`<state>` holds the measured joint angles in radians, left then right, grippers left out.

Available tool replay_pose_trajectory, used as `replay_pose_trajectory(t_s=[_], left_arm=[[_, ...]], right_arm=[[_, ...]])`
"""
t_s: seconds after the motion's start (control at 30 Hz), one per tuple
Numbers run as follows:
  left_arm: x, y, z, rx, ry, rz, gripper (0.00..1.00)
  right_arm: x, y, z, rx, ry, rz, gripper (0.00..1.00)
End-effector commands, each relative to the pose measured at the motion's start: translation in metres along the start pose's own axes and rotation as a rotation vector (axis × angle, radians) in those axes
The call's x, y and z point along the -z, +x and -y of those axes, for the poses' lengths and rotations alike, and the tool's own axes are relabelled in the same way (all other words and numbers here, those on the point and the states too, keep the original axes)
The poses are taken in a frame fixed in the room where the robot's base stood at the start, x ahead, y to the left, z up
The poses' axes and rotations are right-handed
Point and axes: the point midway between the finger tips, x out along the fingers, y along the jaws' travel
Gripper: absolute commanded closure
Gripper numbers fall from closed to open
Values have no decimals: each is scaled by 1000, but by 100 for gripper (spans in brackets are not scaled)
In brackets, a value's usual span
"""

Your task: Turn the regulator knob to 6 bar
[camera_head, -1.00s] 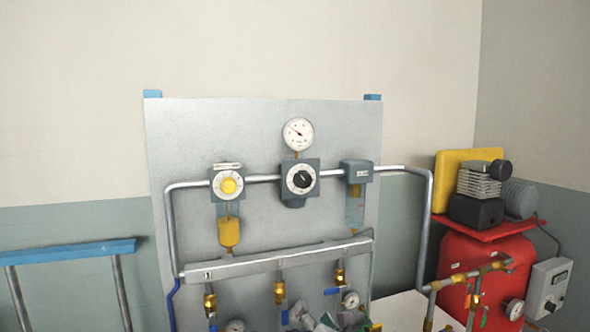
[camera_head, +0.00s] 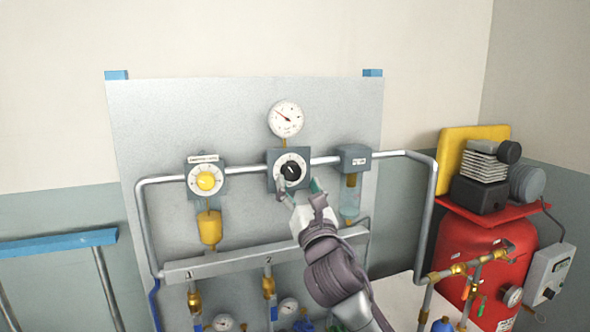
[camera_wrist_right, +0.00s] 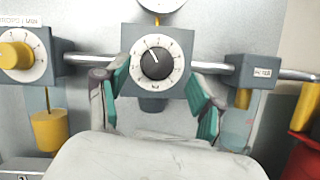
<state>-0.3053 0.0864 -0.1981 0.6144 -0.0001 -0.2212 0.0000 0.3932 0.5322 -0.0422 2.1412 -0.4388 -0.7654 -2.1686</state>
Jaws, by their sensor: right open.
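The regulator knob (camera_head: 291,172) is a round black knob with a white pointer line on a white dial, in a grey block on the upright panel. In the right wrist view the knob (camera_wrist_right: 157,64) shows whole, its pointer tilted up and to the left. My right gripper (camera_head: 298,191) is open just below and in front of the knob. In the wrist view its teal-padded fingers (camera_wrist_right: 160,100) stand apart, left and right of the knob and lower, not touching it. The pressure gauge (camera_head: 285,119) sits above; its reading is too small to tell. My left gripper is not in view.
A yellow knob (camera_head: 206,181) on a similar dial is to the left, and a filter unit (camera_head: 353,157) is to the right. Grey pipe (camera_head: 405,155) links them. A red compressor tank (camera_head: 497,255) stands at the right.

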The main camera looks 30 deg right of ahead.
Motion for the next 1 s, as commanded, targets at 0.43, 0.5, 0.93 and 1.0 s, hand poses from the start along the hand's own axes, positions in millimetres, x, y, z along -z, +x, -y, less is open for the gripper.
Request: replay_pose_trajectory(t_s=[0.43, 0.5, 0.93, 1.0], left_arm=[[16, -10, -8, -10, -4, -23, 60], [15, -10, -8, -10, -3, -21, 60], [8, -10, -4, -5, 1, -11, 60], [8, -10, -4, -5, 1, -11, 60]], right_arm=[[1, 32, 0, -1, 1, -1, 33], [1, 32, 0, -1, 1, -1, 33], [1, 31, 0, -1, 1, -1, 91], [1, 31, 0, -1, 2, -1, 93]])
